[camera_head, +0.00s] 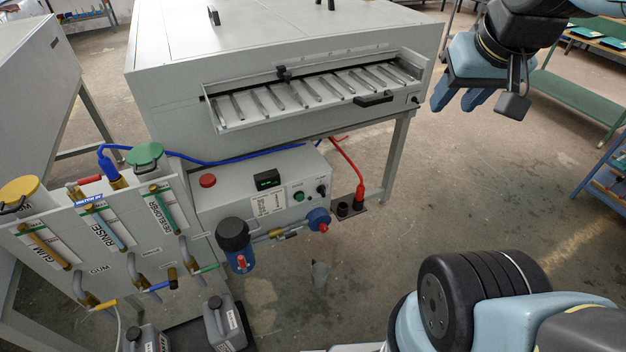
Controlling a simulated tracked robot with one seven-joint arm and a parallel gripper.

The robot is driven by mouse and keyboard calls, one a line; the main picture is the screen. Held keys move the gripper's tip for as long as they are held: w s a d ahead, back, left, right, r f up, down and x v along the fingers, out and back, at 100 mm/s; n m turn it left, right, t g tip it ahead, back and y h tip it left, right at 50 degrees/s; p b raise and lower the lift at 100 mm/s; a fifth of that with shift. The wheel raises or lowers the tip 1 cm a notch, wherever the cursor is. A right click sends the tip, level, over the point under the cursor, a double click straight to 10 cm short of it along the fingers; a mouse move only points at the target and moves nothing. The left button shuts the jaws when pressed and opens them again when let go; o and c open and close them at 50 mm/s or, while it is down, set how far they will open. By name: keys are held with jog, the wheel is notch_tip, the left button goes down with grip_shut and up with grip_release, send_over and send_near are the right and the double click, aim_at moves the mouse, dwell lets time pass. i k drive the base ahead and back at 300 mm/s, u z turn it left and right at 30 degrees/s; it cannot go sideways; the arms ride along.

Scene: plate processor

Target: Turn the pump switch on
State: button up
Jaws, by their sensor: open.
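The grey control box (225,203) stands under the front of the plate processor (190,95). On its front, a small black switch (321,189) sits at the right, next to a green button (298,197). Which one is the pump switch, and how it is set, are too small to tell. A red button (207,181) and a dark display (267,180) sit to their left. My gripper (457,103) is at the upper right, open and empty, its blue fingers pointing down. It is well apart from the box, up and to the right of it.
A red hose (347,163) runs to a red plug beside the box. A blue filter (236,259) and pipe fittings stick out in front. A panel of valves (150,262) and grey canisters (223,322) stand at the left.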

aim_at(322, 189)
jog(key=u, duration=0.95)
jog(key=i, duration=0.1)
jog(key=z, duration=2.3)
jog(key=k, duration=0.4)
jog(key=u, duration=1.5)
